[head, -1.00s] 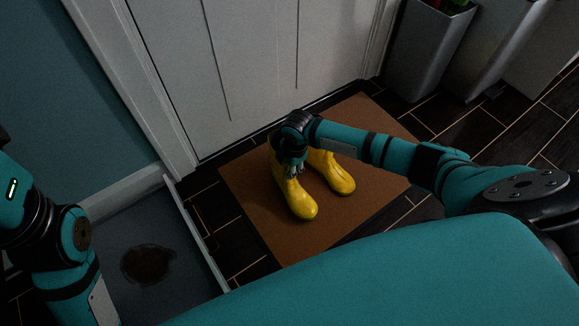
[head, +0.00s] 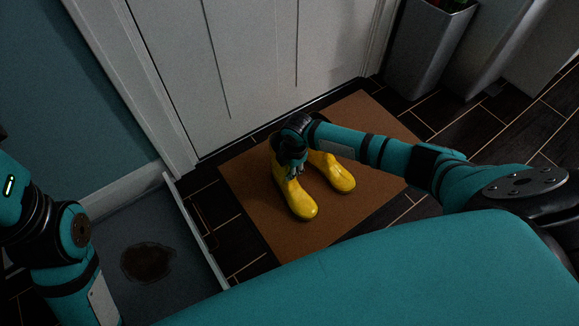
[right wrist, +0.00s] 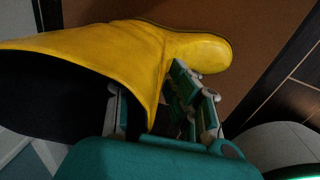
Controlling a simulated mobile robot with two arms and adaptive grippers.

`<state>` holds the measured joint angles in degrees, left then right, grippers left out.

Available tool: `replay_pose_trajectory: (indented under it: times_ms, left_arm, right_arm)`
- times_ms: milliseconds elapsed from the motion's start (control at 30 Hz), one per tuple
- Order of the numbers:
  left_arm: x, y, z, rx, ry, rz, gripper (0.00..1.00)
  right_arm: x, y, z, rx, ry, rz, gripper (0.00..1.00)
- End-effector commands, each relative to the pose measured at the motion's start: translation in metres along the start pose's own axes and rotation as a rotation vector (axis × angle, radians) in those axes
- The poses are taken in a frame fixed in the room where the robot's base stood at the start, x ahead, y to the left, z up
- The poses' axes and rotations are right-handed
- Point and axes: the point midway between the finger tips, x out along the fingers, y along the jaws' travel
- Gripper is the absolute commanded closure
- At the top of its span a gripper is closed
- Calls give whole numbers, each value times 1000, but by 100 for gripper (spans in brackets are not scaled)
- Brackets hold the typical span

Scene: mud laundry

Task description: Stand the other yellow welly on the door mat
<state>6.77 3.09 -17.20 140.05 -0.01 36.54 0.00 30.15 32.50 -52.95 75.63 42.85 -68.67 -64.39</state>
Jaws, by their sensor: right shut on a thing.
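Two yellow wellies stand upright side by side on the brown door mat (head: 260,222). The left welly (head: 299,203) is under my right gripper (head: 294,168), which is shut on its upper shaft. In the right wrist view the held welly (right wrist: 110,45) fills the upper left, its dark opening facing the camera, and the fingers (right wrist: 160,110) grip the shaft's edge. The other welly (head: 339,178) stands just to the right, its shaft partly hidden by my right arm. My left arm shows at the left edge, but its gripper is out of view.
A white panelled door (head: 240,70) rises behind the mat. A grey bin (head: 425,50) stands at the back right. A low grey tray (head: 195,225) with a brown muddy patch (head: 147,263) lies left of the mat. Bare mat surrounds the wellies.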

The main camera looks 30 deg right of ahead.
Motion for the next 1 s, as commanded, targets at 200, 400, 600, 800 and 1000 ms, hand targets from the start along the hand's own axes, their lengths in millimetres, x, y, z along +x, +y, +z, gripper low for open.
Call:
replay_pose_trajectory:
  times_ms: [200, 400, 600, 800, 1000]
  left_arm:
    - [-2, 1, 0, 0, -5, 5, 60]
    - [-2, 1, 1, 0, -9, 6, 60]
    - [-2, 1, 1, 0, -11, 5, 60]
    - [-2, 0, 1, 0, -11, 2, 60]
    - [-2, -1, 1, -1, -9, -6, 60]
  right_arm:
    - [1, 1, -1, -1, 1, 3, 100]
    - [1, 1, -1, -1, 2, 4, 100]
    - [1, 1, -1, -1, 1, 3, 57]
    - [1, 0, -1, -1, 1, 2, 56]
    - [2, 0, 0, -1, 1, 0, 33]
